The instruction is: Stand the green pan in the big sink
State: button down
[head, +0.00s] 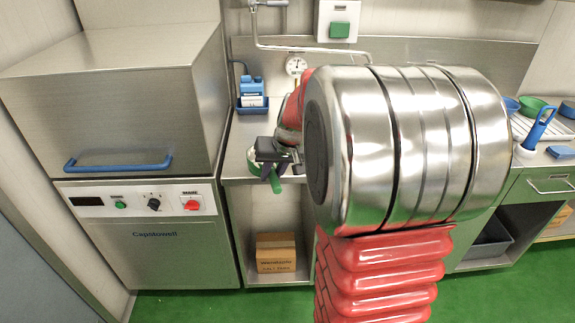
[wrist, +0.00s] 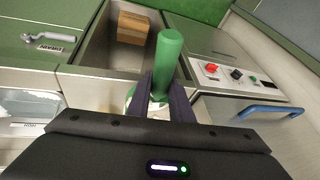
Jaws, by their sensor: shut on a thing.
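My gripper (head: 273,172) is shut on the green handle of the green pan (head: 278,186), over the counter by the dishwasher in the head view. In the wrist view the green handle (wrist: 168,62) stands out between the two dark fingers of my gripper (wrist: 163,92). Only a little of the pan's pale round part shows beside the fingers; the rest is hidden behind my gripper. I cannot tell whether the pan touches the counter. The big sink is not visible; my arm covers the middle of the counter.
A steel dishwasher (head: 140,240) with a blue handle stands at left. A cardboard box (head: 276,253) sits on the shelf below. At right are a green bowl (head: 530,105) and a blue tool (head: 541,122).

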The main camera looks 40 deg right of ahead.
jog(key=w+a+f+n, duration=0.2)
jog(key=a+f, duration=0.1)
jog(key=a, duration=0.4)
jog(key=w+a+f+n+y, duration=0.1)
jog(key=w+a+f+n, duration=0.1)
jog(key=a, duration=0.5)
jog(key=w+a+f+n+y, duration=0.1)
jog(key=a+f, duration=0.3)
jog(key=a, duration=0.4)
jog(key=shift+w+f+n+g, duration=0.15)
jog(key=shift+w+n+g, duration=0.15)
jog(key=shift+w+n, duration=0.15)
jog(key=shift+w, duration=0.1)
jog(key=shift+a+y, duration=0.3)
jog(key=shift+a, duration=0.35)
